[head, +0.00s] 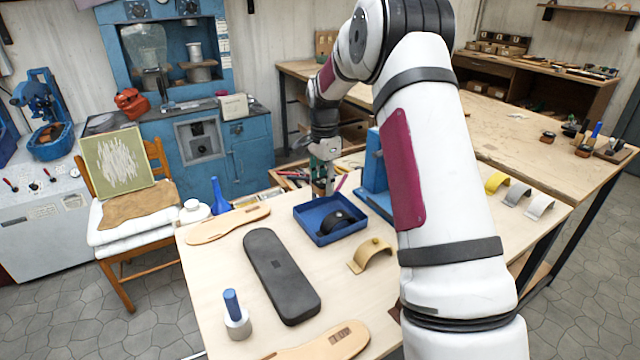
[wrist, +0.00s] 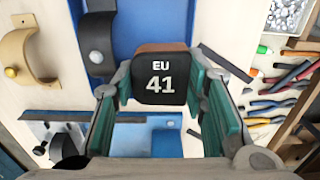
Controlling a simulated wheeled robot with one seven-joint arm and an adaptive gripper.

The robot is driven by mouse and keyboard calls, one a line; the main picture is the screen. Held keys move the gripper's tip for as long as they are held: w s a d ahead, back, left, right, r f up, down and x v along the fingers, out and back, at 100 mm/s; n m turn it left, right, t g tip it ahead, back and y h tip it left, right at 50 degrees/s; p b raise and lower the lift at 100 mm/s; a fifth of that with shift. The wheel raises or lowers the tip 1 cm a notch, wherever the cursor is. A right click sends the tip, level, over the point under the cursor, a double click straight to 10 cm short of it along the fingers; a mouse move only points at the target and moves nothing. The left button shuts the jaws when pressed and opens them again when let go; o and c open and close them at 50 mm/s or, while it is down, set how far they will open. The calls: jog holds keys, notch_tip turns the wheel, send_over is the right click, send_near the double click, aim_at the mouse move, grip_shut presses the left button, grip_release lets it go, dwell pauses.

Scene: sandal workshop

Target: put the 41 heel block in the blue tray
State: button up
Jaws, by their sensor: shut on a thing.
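The 41 heel block (wrist: 161,84) is dark with a brown top edge and white "EU 41" lettering. In the wrist view it sits between the green-padded fingers of my gripper (wrist: 160,88), which is shut on it. In the head view my gripper (head: 322,178) is just behind the blue tray (head: 313,233); I cannot make out the block there. The tray also shows in the wrist view (wrist: 150,25), beyond the block. A black curved strap (head: 336,222) with a stud lies in the tray, at its right part.
A tan strap (head: 371,254) lies right of the tray, and a long black case (head: 280,275) lies left. A blue stand (head: 373,180) rises close to the right of my gripper. Tools (wrist: 275,95) fill a wooden rack.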

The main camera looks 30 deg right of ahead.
aim_at(323, 214)
jog(key=shift+f, duration=1.45)
jog(key=shift+f+b, duration=0.6)
jog(key=shift+f, duration=1.7)
jog(key=shift+f, duration=0.25)
jog(key=o, duration=1.4)
jog(key=shift+o, duration=0.2)
jog(key=shift+o, duration=0.2)
jog(key=shift+o, duration=0.3)
jog(key=shift+r, duration=3.5)
